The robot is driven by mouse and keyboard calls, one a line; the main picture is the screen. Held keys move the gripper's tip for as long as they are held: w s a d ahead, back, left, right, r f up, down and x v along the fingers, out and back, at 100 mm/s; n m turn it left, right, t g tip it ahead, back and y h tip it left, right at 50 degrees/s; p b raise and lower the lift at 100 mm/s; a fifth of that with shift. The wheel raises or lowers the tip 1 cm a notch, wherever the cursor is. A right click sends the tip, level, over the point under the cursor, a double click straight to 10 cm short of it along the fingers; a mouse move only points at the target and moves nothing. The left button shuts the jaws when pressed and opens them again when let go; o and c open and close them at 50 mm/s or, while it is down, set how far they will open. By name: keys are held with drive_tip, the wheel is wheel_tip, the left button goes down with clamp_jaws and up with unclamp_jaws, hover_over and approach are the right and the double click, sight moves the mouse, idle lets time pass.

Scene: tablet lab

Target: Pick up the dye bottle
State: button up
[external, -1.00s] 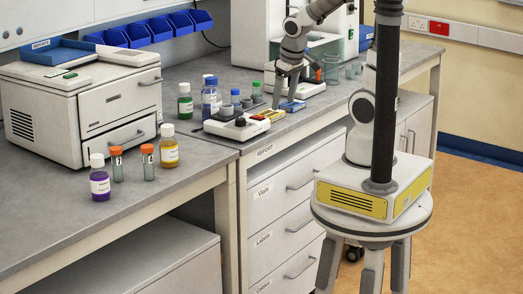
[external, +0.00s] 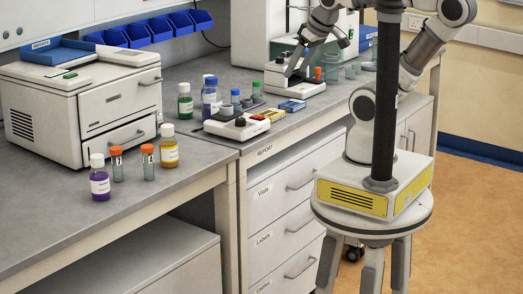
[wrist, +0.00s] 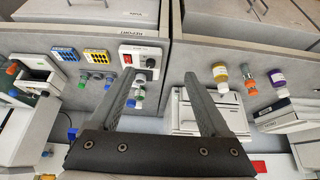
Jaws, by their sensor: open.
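Several bottles that could be the dye bottle stand on the grey bench. A purple-filled bottle (external: 100,180) and a yellow-filled bottle (external: 169,148) stand at the front left. The yellow bottle (wrist: 220,77) and the purple bottle (wrist: 278,79) also show in the wrist view, right of my gripper's fingers. My gripper (external: 298,72) is open and empty above the back right bench, well apart from these bottles. Its spread fingers show in the wrist view (wrist: 165,75).
Two orange-capped vials (external: 147,162) stand between the purple and yellow bottles. A white printer-like box (external: 85,105) is behind them. A white device with a black knob (external: 238,124) and small yellow and blue racks (external: 291,106) lie near the bench edge.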

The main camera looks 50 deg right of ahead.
drive_tip(key=w+d+f+t+h+b, duration=0.1)
drive_tip(key=w+d+f+t+b, duration=0.1)
drive_tip(key=w+f+t+b, duration=0.5)
drive_tip(key=n+t+y+b, duration=0.1)
drive_tip(key=n+y+b, duration=0.9)
drive_tip(key=b, duration=1)
approach(171, 128)
drive_tip(key=w+y+p, duration=0.1)
drive_tip(key=p, duration=0.2)
drive_tip(key=w+a+m+y+p, duration=0.1)
drive_tip(key=p, duration=0.3)
drive_tip(key=w+f+y+p, duration=0.1)
drive_tip(key=w+p, duration=0.1)
drive_tip(key=p, duration=0.1)
drive_tip(key=shift+a+f, duration=0.15)
drive_tip(key=shift+a, duration=0.05)
drive_tip(key=shift+w+a+p, duration=0.1)
drive_tip(key=shift+p, duration=1.1)
